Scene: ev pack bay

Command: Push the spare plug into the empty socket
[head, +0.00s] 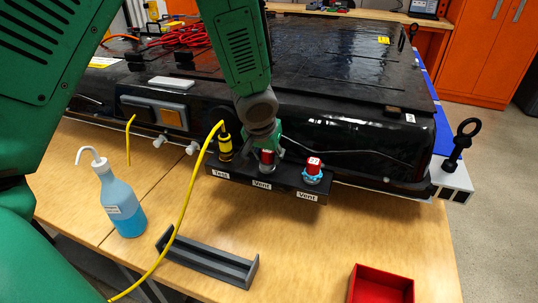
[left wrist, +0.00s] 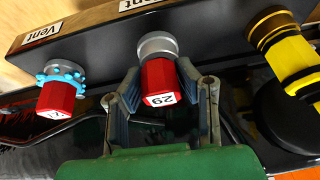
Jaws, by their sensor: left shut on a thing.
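A red hexagonal plug marked 29 (left wrist: 160,82) is between the fingers of my left gripper (left wrist: 162,88), which is shut on it. In the head view this red plug (head: 267,157) and my left gripper (head: 265,148) are at the middle position of the black socket block (head: 245,183), above a "Vent" label. A grey metal collar (left wrist: 157,46) is at the plug's far end, in line with it; I cannot tell how deep the plug sits. Another red plug with a blue ring (head: 314,168) stands at the right "Vent" position; it also shows in the left wrist view (left wrist: 58,92). My right gripper is not in view.
A yellow connector with a cable (head: 225,147) stands at the "Test" position, close beside my left gripper. The black battery pack (head: 360,135) is behind the block. A blue bottle (head: 122,205), a grey tray (head: 205,264) and a red bin (head: 381,285) are on the wooden table.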

